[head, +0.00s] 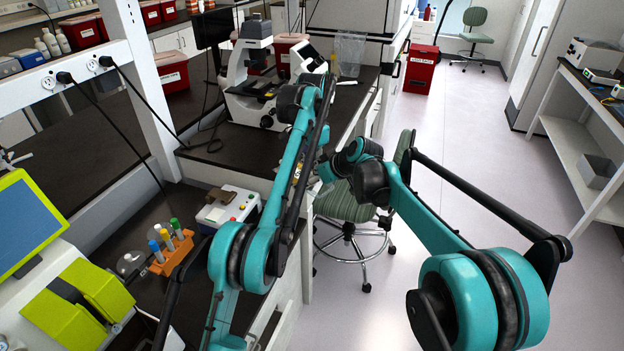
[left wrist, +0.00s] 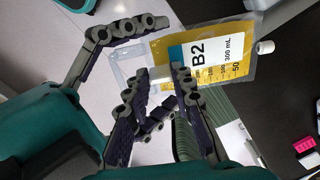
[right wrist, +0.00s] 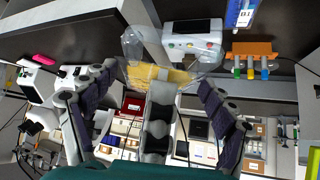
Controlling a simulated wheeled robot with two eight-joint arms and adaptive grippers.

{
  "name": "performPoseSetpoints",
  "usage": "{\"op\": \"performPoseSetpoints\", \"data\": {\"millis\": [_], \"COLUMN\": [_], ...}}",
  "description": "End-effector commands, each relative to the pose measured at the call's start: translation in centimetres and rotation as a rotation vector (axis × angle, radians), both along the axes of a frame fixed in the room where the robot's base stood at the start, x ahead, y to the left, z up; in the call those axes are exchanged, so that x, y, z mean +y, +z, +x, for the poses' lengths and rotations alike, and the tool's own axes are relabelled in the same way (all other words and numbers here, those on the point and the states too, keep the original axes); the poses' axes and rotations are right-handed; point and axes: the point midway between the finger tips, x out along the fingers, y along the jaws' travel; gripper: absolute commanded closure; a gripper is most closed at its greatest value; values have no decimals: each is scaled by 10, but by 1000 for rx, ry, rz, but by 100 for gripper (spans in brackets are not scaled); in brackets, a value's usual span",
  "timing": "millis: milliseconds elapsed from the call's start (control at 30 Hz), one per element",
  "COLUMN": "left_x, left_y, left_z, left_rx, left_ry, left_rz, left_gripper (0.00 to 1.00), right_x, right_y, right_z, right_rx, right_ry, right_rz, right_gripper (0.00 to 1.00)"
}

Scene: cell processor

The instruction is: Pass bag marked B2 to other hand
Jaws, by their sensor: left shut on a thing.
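The bag marked B2 (left wrist: 235,62) is a clear pouch with yellow contents and a white B2 label. My left gripper (left wrist: 162,72) is shut on its left part in the left wrist view, with a finger crossing the bag's front. The spout with its white cap points right. In the right wrist view the bag (right wrist: 172,75) hangs between the spread fingers of my right gripper (right wrist: 156,82), which is open. Its middle finger overlaps the bag; I cannot tell whether they touch.
A green-striped chair (head: 345,205) stands behind my arms. The dark bench on the left holds a microscope (head: 250,75), an orange tube rack (head: 172,252), a white device with buttons (head: 228,208) and a lime-green machine (head: 75,305). The floor to the right is open, before a shelf (head: 590,150).

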Motion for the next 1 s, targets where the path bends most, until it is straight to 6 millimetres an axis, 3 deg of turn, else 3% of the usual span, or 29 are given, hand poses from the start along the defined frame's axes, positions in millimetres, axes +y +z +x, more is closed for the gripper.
{"op": "performPoseSetpoints", "data": {"millis": [100,133,200,567,733,867,1000], "left_x": [-1,-1,-1,0,14,29,46], "left_y": [0,0,0,4,36,60,78], "left_z": [0,0,0,-1,-6,-27,-63], "left_rx": [-1,-1,-1,-8,-83,-141,-210], "left_ry": [-2,-2,-2,6,91,162,245], "left_rz": [-2,-2,-2,4,41,23,-7], "left_gripper": [100,69,53,53,53,53,53], "right_x": [1,1,1,1,1,1,1], "right_y": [0,0,0,0,0,0,0], "right_z": [-1,-1,-1,0,0,0,0], "right_rx": [2,2,2,1,2,2,2], "right_ry": [1,1,1,0,1,1,1], "right_rz": [1,1,2,1,1,1,1], "right_gripper": [50,50,51,51,51,51,51]}}
